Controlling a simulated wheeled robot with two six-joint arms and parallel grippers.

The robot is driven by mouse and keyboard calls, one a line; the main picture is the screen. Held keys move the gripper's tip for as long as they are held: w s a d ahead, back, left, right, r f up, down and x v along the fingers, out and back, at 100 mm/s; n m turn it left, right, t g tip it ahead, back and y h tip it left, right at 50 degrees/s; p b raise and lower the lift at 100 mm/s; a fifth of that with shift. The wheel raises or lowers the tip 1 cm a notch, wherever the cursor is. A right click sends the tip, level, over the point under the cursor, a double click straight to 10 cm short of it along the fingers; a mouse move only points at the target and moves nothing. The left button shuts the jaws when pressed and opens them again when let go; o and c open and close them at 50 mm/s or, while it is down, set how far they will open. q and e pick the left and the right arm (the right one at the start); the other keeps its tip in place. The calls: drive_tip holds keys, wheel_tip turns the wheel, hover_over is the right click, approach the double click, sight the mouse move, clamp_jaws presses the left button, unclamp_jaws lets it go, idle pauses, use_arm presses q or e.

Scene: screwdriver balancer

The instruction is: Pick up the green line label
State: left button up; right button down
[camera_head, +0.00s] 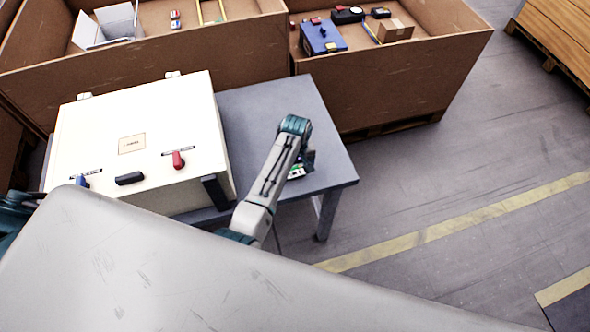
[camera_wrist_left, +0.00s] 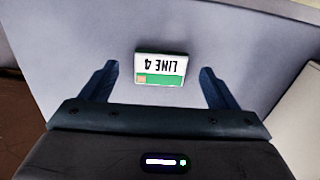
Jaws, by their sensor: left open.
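The green line label (camera_wrist_left: 162,70) is a small white and green plate reading "LINE 4", upside down in the left wrist view. It lies on the grey table (camera_head: 262,108). In the head view the label (camera_head: 297,173) is partly hidden by my left arm. My left gripper (camera_wrist_left: 158,75) is open, with one dark finger on each side of the label and a gap on both sides. In the head view the left gripper (camera_head: 304,160) is mostly hidden behind its own wrist, over the table's right part. My right gripper is not in view.
A cream case (camera_head: 100,125) with blue and red latches and a black handle stands left of my arm. Two brown bins (camera_head: 400,85) holding assorted items stand behind the table. The floor (camera_head: 450,165) on the right is clear, with yellow stripes.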

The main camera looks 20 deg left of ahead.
use_arm(q)
drive_tip(key=shift+f, duration=1.2)
drive_tip(key=c, duration=1.2)
drive_tip(key=shift+r+p, duration=0.2)
drive_tip(key=shift+p, duration=0.1)
